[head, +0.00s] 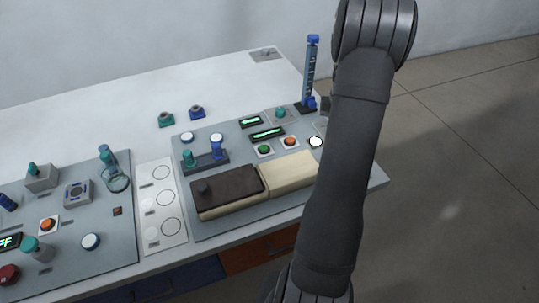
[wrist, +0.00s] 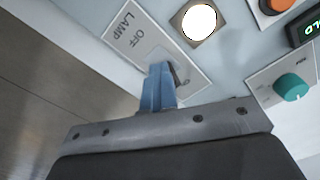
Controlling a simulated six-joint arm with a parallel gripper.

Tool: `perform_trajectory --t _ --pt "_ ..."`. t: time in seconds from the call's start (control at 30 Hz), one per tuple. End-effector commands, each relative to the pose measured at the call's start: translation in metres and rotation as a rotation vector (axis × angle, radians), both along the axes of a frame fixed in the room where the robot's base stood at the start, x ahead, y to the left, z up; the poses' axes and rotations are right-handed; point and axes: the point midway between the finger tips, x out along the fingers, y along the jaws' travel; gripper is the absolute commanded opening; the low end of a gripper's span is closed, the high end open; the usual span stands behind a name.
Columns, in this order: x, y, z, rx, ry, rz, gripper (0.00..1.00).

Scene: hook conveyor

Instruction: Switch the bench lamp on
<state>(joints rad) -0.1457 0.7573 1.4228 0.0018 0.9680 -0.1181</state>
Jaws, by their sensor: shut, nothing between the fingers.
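In the head view my arm hides the gripper.
A teal knob (wrist: 292,87) and an orange button (wrist: 275,4) are near the plate. In the head view a blue upright post (head: 311,70) stands behind the panel, left of my arm. A dark and cream box (head: 228,190) lies at the front. The white bench behind is mostly clear.

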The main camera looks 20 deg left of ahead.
Motion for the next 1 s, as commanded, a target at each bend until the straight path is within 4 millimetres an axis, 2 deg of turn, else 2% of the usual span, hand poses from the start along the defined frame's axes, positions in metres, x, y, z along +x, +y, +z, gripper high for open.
perform_trajectory --t 0.03,0.1,0.53,1.0 --pt "0.004 0.003 0.009 0.006 -0.017 0.001 0.00" --pt "0.004 0.001 0.015 0.004 -0.016 0.001 0.00" --pt "-0.002 -0.005 0.047 0.000 -0.009 0.000 0.00" --pt "-0.003 -0.006 0.050 0.000 -0.006 -0.001 0.00"
